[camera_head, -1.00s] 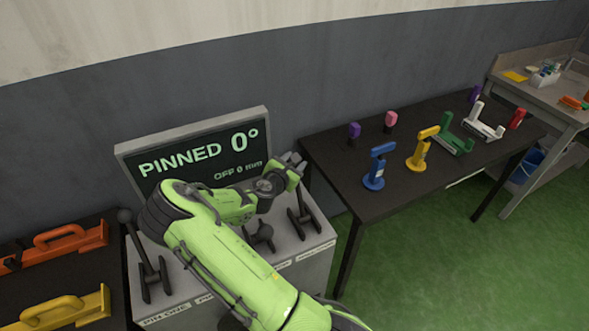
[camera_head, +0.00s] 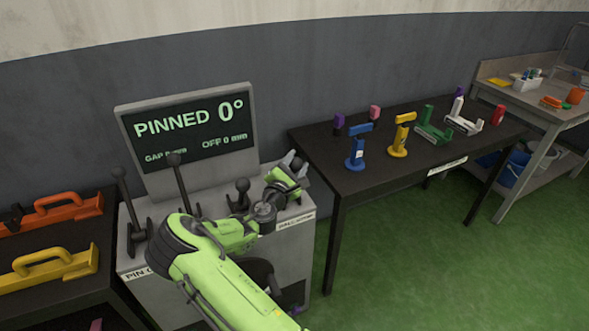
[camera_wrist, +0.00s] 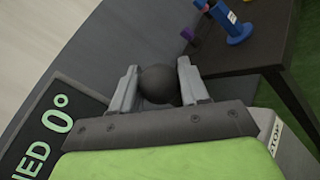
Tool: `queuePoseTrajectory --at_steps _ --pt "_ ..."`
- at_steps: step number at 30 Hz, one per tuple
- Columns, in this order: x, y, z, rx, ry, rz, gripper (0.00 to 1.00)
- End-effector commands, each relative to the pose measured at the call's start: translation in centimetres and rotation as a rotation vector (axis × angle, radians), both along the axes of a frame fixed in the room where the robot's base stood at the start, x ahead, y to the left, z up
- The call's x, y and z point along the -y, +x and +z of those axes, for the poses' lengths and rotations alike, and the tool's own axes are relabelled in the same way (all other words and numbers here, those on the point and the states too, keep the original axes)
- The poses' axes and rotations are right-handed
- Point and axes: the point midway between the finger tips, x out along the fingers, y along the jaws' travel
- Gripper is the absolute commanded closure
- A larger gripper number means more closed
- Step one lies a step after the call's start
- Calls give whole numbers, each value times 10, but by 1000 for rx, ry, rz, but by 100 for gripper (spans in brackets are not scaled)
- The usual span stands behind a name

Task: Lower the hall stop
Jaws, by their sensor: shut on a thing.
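The control console (camera_head: 165,300) carries a row of dark levers with ball knobs. Its right-end label (camera_head: 295,221) appears to read HALL STOP, and part of it shows in the wrist view (camera_wrist: 276,137). My gripper (camera_head: 293,162) is over that right end. In the wrist view my gripper (camera_wrist: 158,80) is shut on a dark ball knob (camera_wrist: 158,86), which sits between the two fingers. The lever's shaft below the knob is hidden by my gripper and wrist. The screen (camera_head: 188,132) reads PINNED 0°, OFF 0 mm, and a gap value partly blocked by a knob.
Left of my arm stand a left lever (camera_head: 130,210), a second tall lever (camera_head: 182,185) and a short knob (camera_head: 242,190). A dark table (camera_head: 375,195) with coloured tools is close on the right. Orange (camera_head: 60,213) and yellow (camera_head: 50,270) handled pieces lie on the left table.

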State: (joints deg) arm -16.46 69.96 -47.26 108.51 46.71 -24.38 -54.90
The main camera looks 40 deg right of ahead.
Motion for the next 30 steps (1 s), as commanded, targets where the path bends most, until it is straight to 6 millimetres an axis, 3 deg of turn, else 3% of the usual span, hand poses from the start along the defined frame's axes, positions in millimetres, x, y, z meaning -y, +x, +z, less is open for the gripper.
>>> queuePoseTrajectory --at_steps 7,23,24,28,30 --pt "-1 -11 -7 -7 -3 -8 100" --pt "-1 -14 -10 -11 2 -13 100" --pt "-1 -14 -10 -11 2 -13 51" --pt "-1 -13 -10 -10 2 -11 31" --pt "-2 -13 -10 -9 2 -9 31"
